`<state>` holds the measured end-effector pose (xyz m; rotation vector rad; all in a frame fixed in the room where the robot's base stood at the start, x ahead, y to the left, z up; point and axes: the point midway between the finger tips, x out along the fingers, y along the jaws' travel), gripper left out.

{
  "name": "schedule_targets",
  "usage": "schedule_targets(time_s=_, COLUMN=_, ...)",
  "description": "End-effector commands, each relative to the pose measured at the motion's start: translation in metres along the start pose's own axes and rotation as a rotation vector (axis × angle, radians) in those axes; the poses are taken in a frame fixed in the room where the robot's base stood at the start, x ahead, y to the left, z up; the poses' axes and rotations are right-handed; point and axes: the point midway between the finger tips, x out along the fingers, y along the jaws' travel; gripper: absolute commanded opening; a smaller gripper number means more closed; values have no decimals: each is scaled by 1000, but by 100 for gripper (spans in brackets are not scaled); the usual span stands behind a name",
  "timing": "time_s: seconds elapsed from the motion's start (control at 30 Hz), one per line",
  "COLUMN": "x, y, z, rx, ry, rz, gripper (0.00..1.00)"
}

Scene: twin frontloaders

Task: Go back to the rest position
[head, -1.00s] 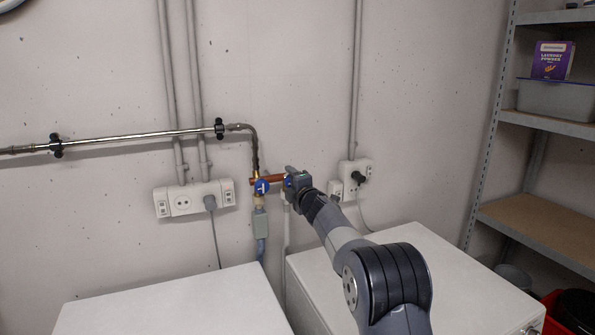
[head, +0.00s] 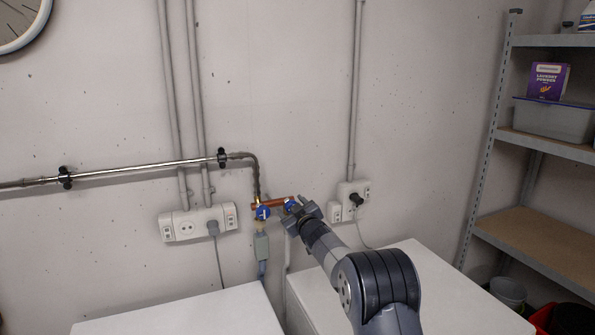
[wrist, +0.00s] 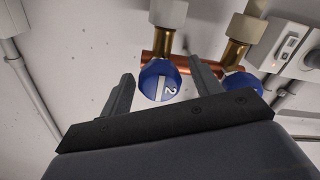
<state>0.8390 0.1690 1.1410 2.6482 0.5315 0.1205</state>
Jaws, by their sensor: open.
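My gripper (head: 298,208) is in front of the wall at the right end of a copper pipe (head: 272,203) with blue valve knobs. One blue knob (head: 263,213) shows left of my gripper, and part of a second blue knob (head: 290,205) shows beside the fingers. In the wrist view my gripper (wrist: 160,88) has its two fingers apart, with the blue knob marked 2 (wrist: 159,81) seen between them. I cannot tell whether the fingers touch it. Another blue knob (wrist: 243,86) is partly hidden behind the right finger.
Two white machine tops stand below, one at the left (head: 185,312) and one at the right (head: 440,290) under my arm. Socket boxes (head: 198,223) and (head: 352,195) are on the wall. A metal shelf (head: 545,145) with a laundry powder box (head: 548,81) stands at the right.

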Motion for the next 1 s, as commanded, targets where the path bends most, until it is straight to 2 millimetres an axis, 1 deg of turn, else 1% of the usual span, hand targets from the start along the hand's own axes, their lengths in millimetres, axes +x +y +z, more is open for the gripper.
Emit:
schedule_targets(time_s=0.03, x=0, y=2, z=-4, rx=39, ry=-1, rz=-1, gripper=60)
schedule_targets(time_s=0.2, x=0, y=2, z=-2, rx=151, ry=-1, rz=0, gripper=60)
schedule_targets(time_s=0.4, x=0, y=0, z=-1, rx=216, ry=-1, rz=0, gripper=60)
schedule_targets(time_s=0.83, x=0, y=0, z=1, rx=228, ry=-1, rz=1, gripper=60)
schedule_targets(time_s=1.0, x=-3, y=2, z=7, rx=237, ry=-10, rz=11, gripper=60)
